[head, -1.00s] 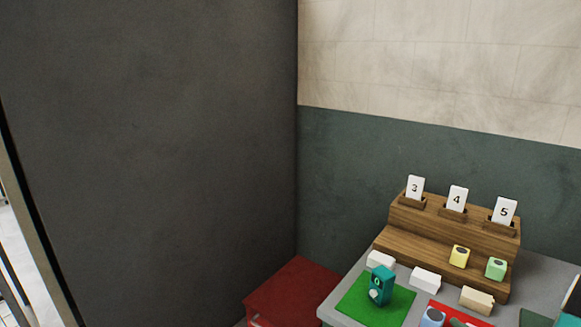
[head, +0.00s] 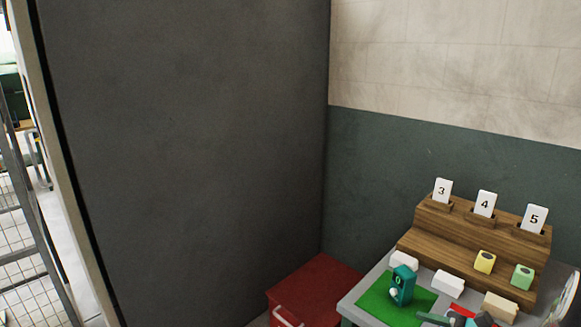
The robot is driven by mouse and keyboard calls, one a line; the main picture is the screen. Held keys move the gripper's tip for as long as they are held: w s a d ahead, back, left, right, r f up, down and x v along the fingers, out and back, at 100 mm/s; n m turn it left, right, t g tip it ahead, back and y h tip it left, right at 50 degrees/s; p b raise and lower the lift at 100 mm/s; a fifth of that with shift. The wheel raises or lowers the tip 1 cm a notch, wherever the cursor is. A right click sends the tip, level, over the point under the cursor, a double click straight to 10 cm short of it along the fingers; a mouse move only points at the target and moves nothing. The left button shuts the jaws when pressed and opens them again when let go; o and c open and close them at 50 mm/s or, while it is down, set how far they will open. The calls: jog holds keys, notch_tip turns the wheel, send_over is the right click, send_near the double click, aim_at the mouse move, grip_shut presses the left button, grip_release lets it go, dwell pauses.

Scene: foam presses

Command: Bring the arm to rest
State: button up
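The task's own object is my arm. A pale rounded part with dark edges (head: 566,300) cuts into the lower right corner and looks like part of my arm. A dark teal bar (head: 433,318) and a dark piece beside it at the bottom edge, over the front of the table, may be my gripper. They are small and cut off by the frame. I cannot tell whether the gripper is open or shut, or whether it holds anything.
A grey table (head: 362,291) holds a green mat (head: 378,300) with a teal block (head: 402,286). Behind stands a stepped wooden rack (head: 440,245) with cards 3, 4, 5, a yellow block (head: 485,262) and a green block (head: 522,277). A red box (head: 310,285) stands left, beside a dark wall (head: 190,150).

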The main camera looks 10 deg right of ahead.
jog(key=s+a+r+n+g+h, duration=0.1)
jog(key=s+a+r+n+g, duration=0.1)
jog(key=a+n+g, duration=0.35)
jog(key=s+a+r+n+g+h, duration=0.1)
jog(key=s+a+r+n+g, duration=0.15)
jog(key=a+n, duration=0.55)
jog(key=s+a+r+n+t+h, duration=0.2)
jog(key=s+a+r+n+h, duration=0.3)
jog(key=n, duration=0.5)
jog(key=a+r+h, duration=0.1)
jog(key=h, duration=0.1)
jog(key=shift+r+h, duration=0.35)
jog(key=shift+h, duration=0.05)
jog(key=shift+s+n, duration=0.1)
jog(key=shift+n, duration=0.15)
